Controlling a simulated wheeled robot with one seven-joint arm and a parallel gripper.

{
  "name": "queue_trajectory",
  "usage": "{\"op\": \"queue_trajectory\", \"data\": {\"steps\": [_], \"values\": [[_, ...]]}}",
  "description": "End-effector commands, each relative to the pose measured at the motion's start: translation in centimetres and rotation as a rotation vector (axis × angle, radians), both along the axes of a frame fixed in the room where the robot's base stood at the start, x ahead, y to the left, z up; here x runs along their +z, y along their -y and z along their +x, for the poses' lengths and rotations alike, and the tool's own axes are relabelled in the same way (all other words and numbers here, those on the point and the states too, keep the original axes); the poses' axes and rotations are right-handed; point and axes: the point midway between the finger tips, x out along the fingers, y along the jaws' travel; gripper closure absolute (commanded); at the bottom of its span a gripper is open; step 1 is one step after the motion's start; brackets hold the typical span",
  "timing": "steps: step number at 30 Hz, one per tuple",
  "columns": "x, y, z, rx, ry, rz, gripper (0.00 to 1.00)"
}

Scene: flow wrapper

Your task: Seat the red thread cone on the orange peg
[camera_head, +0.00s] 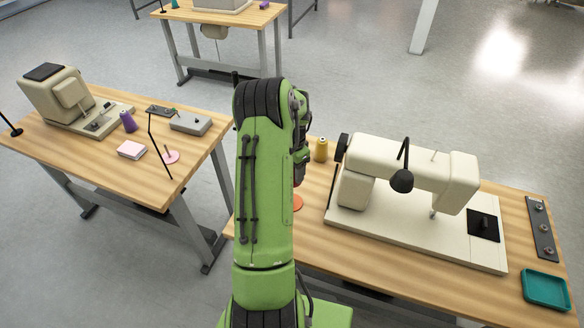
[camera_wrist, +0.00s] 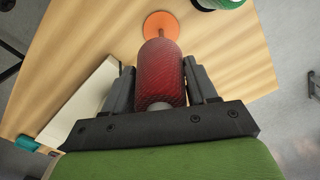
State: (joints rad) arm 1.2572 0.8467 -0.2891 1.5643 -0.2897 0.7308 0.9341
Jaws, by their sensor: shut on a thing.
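In the wrist view, my gripper (camera_wrist: 162,84) is shut on the red thread cone (camera_wrist: 161,70), with one dark finger on each side of it. The cone's pale end faces the camera. The orange peg (camera_wrist: 158,20) shows just beyond the cone's far end, with a round base on the wood table; the cone hides part of it. I cannot tell the height gap between cone and peg.
A cream sewing machine (camera_head: 400,178) with a black lamp (camera_head: 401,180) stands to the right on the table. A yellow thread cone (camera_head: 321,150) stands behind the orange base. A teal tray (camera_head: 545,289) and a strip of bobbins (camera_head: 541,230) lie at the table's right end.

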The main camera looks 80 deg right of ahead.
Motion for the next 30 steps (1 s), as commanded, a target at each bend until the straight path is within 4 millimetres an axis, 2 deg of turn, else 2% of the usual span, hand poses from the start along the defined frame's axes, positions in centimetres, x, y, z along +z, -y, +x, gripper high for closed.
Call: {"op": "queue_trajectory", "data": {"steps": [3, 30], "values": [[-1.3, 0.0, 0.1, 0.001, 0.000, 0.000, 0.78], [-8.6, 0.0, 0.1, 0.002, 0.001, 0.000, 0.78]]}}
